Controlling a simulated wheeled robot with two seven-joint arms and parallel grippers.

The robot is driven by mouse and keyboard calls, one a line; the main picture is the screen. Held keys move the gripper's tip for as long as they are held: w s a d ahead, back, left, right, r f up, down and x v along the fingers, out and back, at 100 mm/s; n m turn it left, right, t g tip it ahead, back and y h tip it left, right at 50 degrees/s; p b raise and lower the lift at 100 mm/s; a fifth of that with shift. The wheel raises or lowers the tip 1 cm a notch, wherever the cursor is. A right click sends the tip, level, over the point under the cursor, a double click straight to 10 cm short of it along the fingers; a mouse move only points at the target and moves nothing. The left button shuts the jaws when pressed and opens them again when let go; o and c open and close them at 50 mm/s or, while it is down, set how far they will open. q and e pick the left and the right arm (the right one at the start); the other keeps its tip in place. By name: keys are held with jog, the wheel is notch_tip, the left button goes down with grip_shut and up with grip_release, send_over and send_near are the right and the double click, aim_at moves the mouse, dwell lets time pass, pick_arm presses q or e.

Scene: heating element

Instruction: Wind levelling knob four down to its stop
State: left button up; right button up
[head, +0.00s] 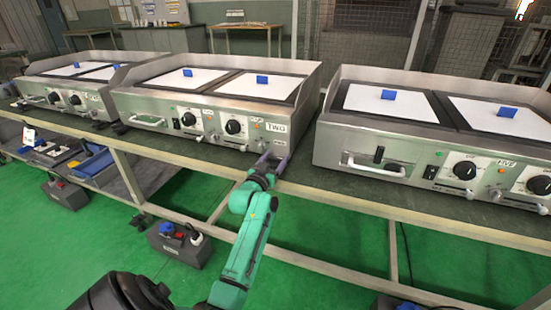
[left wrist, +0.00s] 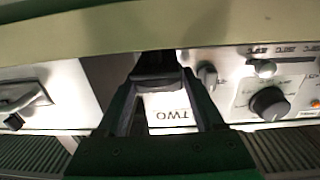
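My left gripper (head: 270,160) reaches to the front of the bench, near the right front corner of the griddle marked TWO (head: 198,102). In the left wrist view its two fingers (left wrist: 158,80) stand apart on either side of a dark, round-looking part (left wrist: 157,66) under the griddle's front panel. This part may be a levelling knob; no number on it shows. I cannot tell whether the fingers press on it. The TWO label (left wrist: 168,108) shows upside down between the fingers. My right gripper is not in view.
The griddle marked FIVE (head: 433,162) stands to the right across a gap, and another griddle (head: 52,92) stands at the left. The bench's front rail (head: 400,222) runs below. Blue trays (head: 90,165) lie on the shelf.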

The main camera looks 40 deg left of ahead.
pick_arm(q)
jog(key=shift+s, duration=0.1)
jog(key=shift+s+d, duration=0.1)
jog(key=shift+s, duration=0.15)
jog(key=p+v, duration=0.2)
jog(key=v, duration=1.2)
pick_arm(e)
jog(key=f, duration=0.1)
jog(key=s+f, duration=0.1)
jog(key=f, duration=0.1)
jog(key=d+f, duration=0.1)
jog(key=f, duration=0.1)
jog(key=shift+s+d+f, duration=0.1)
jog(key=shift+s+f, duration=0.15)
